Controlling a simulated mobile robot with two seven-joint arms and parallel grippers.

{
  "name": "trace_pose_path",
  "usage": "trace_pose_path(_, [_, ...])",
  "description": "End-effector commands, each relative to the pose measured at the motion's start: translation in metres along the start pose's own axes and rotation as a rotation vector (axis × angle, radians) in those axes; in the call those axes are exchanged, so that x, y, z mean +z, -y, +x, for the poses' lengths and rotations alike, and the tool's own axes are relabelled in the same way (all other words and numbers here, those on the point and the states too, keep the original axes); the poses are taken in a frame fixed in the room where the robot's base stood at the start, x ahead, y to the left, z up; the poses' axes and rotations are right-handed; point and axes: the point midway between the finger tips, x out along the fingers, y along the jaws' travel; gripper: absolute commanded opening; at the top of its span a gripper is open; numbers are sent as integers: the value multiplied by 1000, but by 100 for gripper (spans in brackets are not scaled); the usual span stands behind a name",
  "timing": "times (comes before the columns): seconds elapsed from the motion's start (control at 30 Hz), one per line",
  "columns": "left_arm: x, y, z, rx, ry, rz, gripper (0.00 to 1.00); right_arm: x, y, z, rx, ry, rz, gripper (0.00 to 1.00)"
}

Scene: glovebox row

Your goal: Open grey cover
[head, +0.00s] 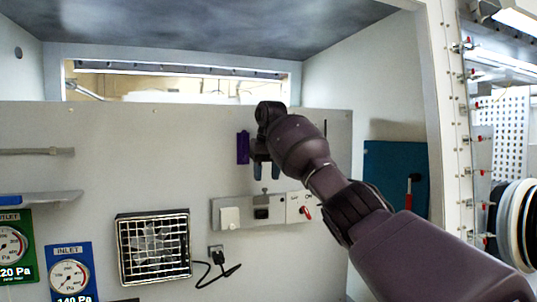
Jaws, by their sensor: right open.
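A grey strip (245,213) is fixed to the back wall, below my right gripper. A dark grey flap-like part (261,200) sits at its middle, and a pale box-like cover (229,218) sits at its left end. I cannot tell for certain which one is the grey cover, or whether either is open. My right gripper (267,172) points down in front of the wall, just above the dark grey part. Its fingers are apart with nothing between them, and a gap shows between the fingertips and the strip. My left gripper is out of view.
A white box with a red switch (307,212) is at the strip's right end. A purple piece (243,147) is on the wall beside my gripper. Lower left are a fan grille (153,248), a black cable (216,272) and pressure gauges (69,277). A blue panel (385,165) stands right.

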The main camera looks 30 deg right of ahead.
Motion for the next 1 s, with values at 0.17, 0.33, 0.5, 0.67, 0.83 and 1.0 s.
trace_pose_path(0.17, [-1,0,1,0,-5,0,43,0,-1,-30,2,-2,3,43])
trace_pose_path(0.33, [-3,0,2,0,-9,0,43,0,-1,-51,0,0,3,43])
trace_pose_path(0.5, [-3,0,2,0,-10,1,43,0,-1,-64,-1,0,3,43])
trace_pose_path(0.67, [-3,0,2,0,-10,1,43,0,-1,-68,0,1,3,43])
trace_pose_path(0.83, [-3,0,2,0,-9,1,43,0,-1,-68,0,1,2,43])
trace_pose_path(1.0, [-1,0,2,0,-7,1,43,0,-1,-68,0,1,2,43])
